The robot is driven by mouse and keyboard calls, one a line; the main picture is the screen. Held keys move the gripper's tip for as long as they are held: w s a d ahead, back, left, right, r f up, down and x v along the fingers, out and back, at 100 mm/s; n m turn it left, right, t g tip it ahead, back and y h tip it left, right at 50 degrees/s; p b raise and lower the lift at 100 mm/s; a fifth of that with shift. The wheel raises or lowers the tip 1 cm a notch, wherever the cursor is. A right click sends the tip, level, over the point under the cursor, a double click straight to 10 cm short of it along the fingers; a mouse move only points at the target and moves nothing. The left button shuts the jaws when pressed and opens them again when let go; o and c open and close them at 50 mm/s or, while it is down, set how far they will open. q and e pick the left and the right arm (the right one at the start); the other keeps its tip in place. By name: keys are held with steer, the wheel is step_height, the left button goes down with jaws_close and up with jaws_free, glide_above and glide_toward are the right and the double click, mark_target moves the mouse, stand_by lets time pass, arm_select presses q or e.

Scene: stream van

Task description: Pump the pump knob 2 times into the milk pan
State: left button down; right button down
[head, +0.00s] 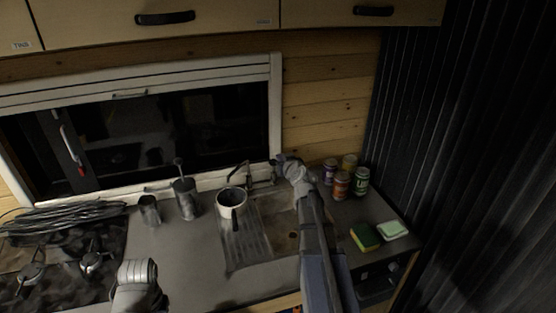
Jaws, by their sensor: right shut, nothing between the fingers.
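The milk pan (231,204) is a small pale pan with a dark inside and a dark handle pointing toward me. It stands upright on the ribbed drainer left of the sink basin. A thin dark spout (238,172) reaches over it from the right. My right gripper (279,160) is shut and empty at the back of the sink, right of the spout. The pump knob cannot be made out; the dark area by my right gripper may hide it. My left arm shows at the bottom left; its fingers cannot be made out.
Several cans (341,184) stand right of my right arm. A green-and-yellow sponge (364,237) and a pale green-topped block (392,230) lie in front of them. A dark canister (185,199) and a cup (149,210) stand left of the pan. A hob (62,270) and coiled cable (60,219) are at left.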

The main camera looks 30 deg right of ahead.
steer(key=b, duration=0.3)
glide_above(274, 163)
step_height(274, 163, down, 3)
steer(key=shift+s+a+f+b, duration=0.1)
steer(key=shift+s+f+b, duration=0.1)
steer(key=shift+f+b, duration=0.75)
steer(key=shift+s+f+b, duration=0.2)
steer(key=shift+f+b, duration=0.65)
steer(key=shift+f, duration=0.05)
